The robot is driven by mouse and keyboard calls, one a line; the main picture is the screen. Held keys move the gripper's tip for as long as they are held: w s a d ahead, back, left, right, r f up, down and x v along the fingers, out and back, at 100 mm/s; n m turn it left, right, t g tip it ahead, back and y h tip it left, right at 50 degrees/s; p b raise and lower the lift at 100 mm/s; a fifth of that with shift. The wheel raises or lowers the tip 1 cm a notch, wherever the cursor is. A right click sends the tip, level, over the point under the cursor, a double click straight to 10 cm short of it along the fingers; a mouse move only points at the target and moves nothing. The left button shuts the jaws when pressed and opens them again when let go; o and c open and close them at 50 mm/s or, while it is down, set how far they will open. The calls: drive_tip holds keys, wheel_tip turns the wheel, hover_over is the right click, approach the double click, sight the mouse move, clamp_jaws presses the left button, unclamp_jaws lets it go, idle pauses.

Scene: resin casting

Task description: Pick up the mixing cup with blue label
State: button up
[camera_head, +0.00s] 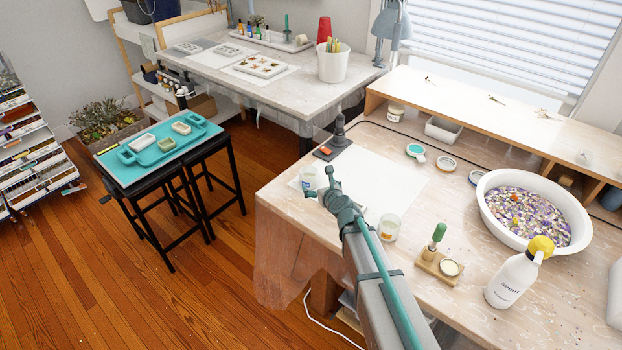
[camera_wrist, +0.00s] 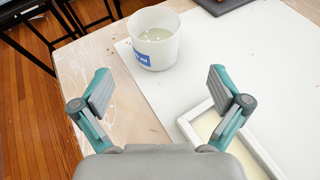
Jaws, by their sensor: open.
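The mixing cup with the blue label (camera_wrist: 165,48) stands upright on the bench in the upper middle of the wrist view, its blue label on the lower left side. It is a white, translucent cup with pale contents. In the head view the cup (camera_head: 308,177) is at the left of the bench, just beyond my gripper (camera_head: 322,182). In the wrist view my gripper (camera_wrist: 160,88) is open and empty, its two fingers spread wide with the cup ahead of the gap, not between the fingertips.
A second cup with an orange label (camera_head: 389,231) stands right of my arm. A white-framed mould (camera_wrist: 187,127) lies under the right finger in the wrist view. A dark stand (camera_head: 338,146) is behind the blue-label cup. A white sheet (camera_head: 390,178) covers the bench middle.

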sight(313, 181)
drive_tip(key=x, duration=0.5)
drive_tip(key=shift+a+f, duration=0.1)
drive_tip(key=shift+a+r+p+x, duration=0.1)
drive_tip(key=shift+p+x, duration=0.25)
drive_tip(key=shift+x, duration=0.95)
drive_tip(key=shift+a+r+p+x, duration=0.1)
drive_tip(key=shift+p+x, duration=0.2)
drive_tip(key=shift+x, duration=0.95)
drive_tip(key=shift+c, duration=0.2)
drive_tip(key=c, duration=1.3)
drive_tip(key=shift+o, duration=0.2)
drive_tip(key=shift+r, duration=0.25)
